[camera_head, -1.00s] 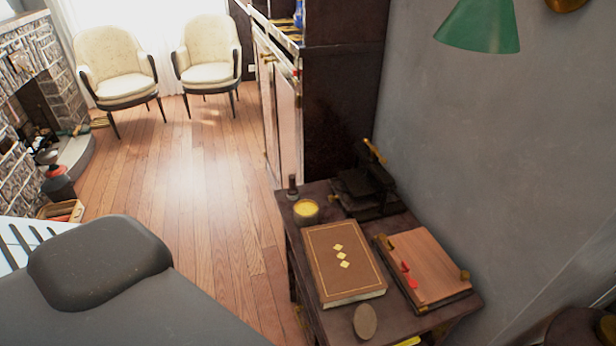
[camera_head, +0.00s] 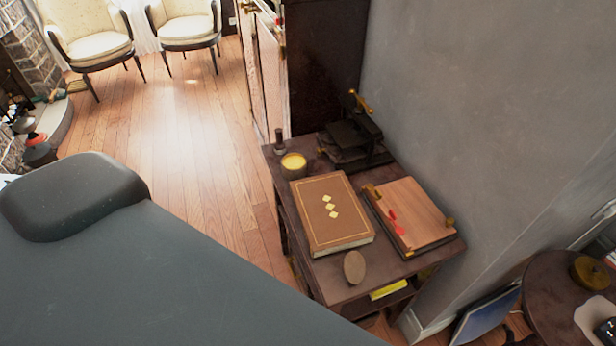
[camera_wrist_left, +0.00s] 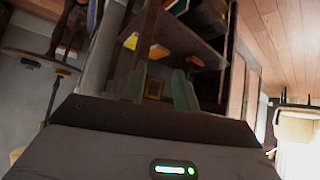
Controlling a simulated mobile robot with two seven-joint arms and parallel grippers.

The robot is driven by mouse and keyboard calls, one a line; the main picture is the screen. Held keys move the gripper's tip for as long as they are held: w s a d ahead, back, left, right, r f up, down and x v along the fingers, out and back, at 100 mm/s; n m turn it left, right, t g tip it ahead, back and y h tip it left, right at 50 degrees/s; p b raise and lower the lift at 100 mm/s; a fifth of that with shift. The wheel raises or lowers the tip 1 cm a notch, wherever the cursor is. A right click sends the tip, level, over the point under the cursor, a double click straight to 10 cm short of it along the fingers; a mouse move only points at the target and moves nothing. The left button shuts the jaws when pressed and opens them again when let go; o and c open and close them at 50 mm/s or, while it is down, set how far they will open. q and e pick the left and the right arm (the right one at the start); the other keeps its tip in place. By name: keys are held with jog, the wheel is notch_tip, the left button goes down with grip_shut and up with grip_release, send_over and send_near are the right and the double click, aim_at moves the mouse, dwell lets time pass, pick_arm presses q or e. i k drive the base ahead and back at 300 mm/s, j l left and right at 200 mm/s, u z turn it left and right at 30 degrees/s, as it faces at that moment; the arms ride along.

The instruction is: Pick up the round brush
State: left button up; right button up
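A brown oval piece that looks like the round brush (camera_head: 354,267) lies flat on the front edge area of the dark side table (camera_head: 338,288) in the head view, just in front of the brown book. Nothing touches it from above. My left gripper (camera_wrist_left: 160,88) shows in the left wrist view, with two greenish-grey fingers apart beyond its dark housing and nothing held between them. Shelves of the dark furniture show behind the fingers. No gripper shows in the head view, and my right gripper is not seen.
The table also holds a brown book (camera_head: 333,222), a wooden press board (camera_head: 412,214), a yellow candle (camera_head: 293,164) and a black press (camera_head: 354,142). A grey wall (camera_head: 460,120) stands behind it. A round table (camera_head: 555,300) is at right. Floor at left is open.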

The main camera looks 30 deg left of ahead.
aim_at(280, 146)
jog(key=j+z, duration=0.15)
jog(key=j, duration=0.65)
jog(key=j+z, duration=0.2)
jog(key=j, duration=0.6)
jog(key=k+j+z, duration=0.15)
jog(key=j, duration=0.6)
